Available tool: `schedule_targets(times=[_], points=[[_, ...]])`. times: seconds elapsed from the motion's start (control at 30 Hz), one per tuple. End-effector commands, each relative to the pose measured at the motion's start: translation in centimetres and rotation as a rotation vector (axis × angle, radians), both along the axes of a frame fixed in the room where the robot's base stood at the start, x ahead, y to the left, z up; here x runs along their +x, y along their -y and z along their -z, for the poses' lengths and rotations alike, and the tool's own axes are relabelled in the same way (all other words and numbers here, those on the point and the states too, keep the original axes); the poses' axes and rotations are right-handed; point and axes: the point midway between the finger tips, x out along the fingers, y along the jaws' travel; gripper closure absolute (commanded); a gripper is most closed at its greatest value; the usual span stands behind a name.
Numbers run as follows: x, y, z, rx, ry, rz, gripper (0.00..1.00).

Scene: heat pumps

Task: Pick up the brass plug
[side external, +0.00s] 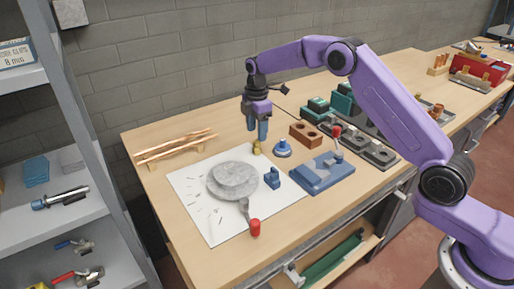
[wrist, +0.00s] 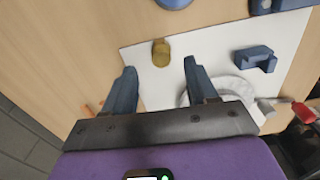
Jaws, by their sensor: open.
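The brass plug (side external: 257,147) is a small yellowish piece at the far right corner of the white sheet in the side external view. In the wrist view the brass plug (wrist: 161,53) lies at the sheet's edge, ahead of the fingertips and between their lines. My gripper (side external: 257,130) is open and empty, pointing down, just behind and above the plug. Its two blue-grey fingers show apart in the wrist view (wrist: 160,72). Nothing is between them, and I see no contact with the plug.
A round grey disc (side external: 233,180) sits on the white sheet (side external: 205,222), with a blue block (side external: 272,178) and a red-handled tool (side external: 255,227) near it. A blue round part (side external: 282,148) and a brick-coloured block (side external: 306,135) stand right of the plug. Copper rods (side external: 175,148) lie left.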

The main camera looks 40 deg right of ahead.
Motion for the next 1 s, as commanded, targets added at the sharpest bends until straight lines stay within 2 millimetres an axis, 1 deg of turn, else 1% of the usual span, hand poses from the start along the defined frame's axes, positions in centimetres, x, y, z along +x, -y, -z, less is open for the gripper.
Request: schedule_targets(times=[0.03,0.23,0.5,0.6,0.87,0.9,0.97,1.0], points=[[0.0,0.0,0.5,0.0,-0.001,0.0,0.43],[-0.1,0.0,1.6,0.0,-0.001,0.0,0.43],[-0.2,-0.1,5.2,0.0,-0.002,-0.001,0.43],[-0.2,-0.1,6.0,0.001,0.0,-0.001,0.43],[-0.2,0.0,6.2,0.001,0.001,-0.001,0.43],[-0.2,0.0,6.2,0.001,0.001,-0.001,0.49],[-0.2,0.0,6.2,0.001,0.001,-0.001,0.69],[-0.2,0.0,6.2,0.001,0.001,-0.001,0.82]])
